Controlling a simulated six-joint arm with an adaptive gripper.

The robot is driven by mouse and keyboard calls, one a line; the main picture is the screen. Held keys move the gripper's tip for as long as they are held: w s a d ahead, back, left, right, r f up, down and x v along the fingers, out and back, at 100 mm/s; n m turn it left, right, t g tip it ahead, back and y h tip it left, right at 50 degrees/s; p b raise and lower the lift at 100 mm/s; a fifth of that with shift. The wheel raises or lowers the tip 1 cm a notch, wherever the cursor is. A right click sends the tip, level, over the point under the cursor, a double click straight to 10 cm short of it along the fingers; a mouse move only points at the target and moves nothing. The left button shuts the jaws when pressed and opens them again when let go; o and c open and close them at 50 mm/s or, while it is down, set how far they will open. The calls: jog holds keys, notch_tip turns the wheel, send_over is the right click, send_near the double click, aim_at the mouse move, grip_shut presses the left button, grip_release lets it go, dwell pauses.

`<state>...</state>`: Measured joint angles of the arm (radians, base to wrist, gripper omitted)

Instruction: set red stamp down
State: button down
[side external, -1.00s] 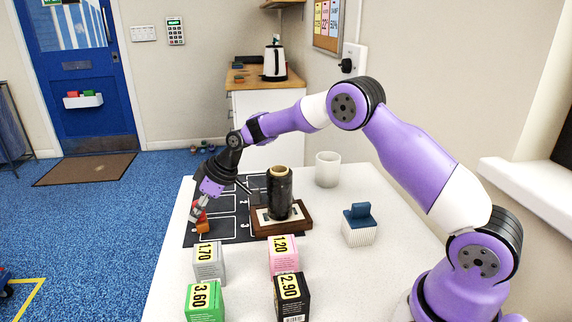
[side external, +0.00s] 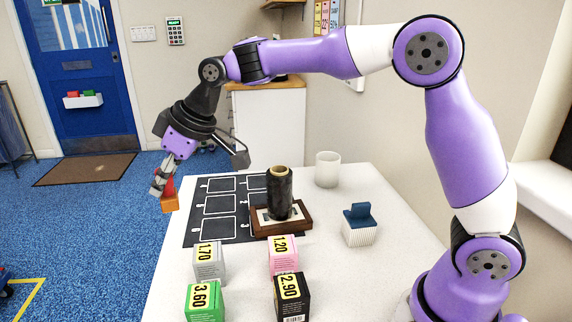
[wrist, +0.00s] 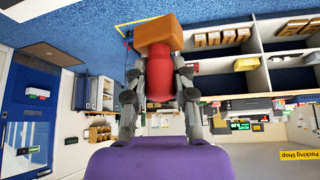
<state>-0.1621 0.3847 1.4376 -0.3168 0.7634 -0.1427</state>
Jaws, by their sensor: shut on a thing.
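The red stamp (wrist: 159,80) has a red handle and an orange-brown block end, and it also shows in the side view (side external: 169,203). My gripper (side external: 160,183) is shut on its red handle. In the wrist view the two fingers of my gripper (wrist: 158,82) close on the handle from both sides. The stamp hangs in the air at the left of the table, apart from any surface, with its block end downward in the side view. The black mat (side external: 227,187) with white outlined cells lies on the table to the right of the stamp.
A dark roll (side external: 279,196) stands on a wooden-framed pad (side external: 300,222) at the mat's right. Several small price-marked boxes (side external: 205,302) stand in front. A blue-handled block (side external: 359,227) and a white cup (side external: 327,169) stand to the right. Several mat cells look clear.

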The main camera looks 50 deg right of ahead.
jog(key=r, duration=0.7)
jog(key=shift+d, duration=0.2)
jog(key=d+m+t+h, duration=0.1)
jog(key=d+m+h, duration=0.3)
jog(key=d+m, duration=0.7)
jog(key=s+d+m+g+h, duration=0.25)
jog(key=s+d+m, duration=0.25)
jog(key=s+d, duration=0.5)
jog(key=s+d+m+g+h, duration=0.25)
jog(key=s+d+m, duration=0.3)
jog(key=d, duration=0.75)
notch_tip(320, 180, down, 11)
jog(key=t, duration=0.1)
jog(key=shift+n+h, duration=0.4)
jog(key=shift+n, duration=0.05)
jog(key=s+d+f, duration=0.1)
jog(key=d+f, duration=0.1)
jog(key=d, duration=0.1)
jog(key=s+d+f, duration=0.2)
jog(key=d, duration=0.2)
jog(key=s+d+f, duration=0.1)
jog(key=d+f, duration=0.2)
jog(key=shift+s+d, duration=0.15)
jog(key=shift+s, duration=0.15)
jog(key=shift+d+f, duration=0.15)
jog(key=shift+f, duration=1.95)
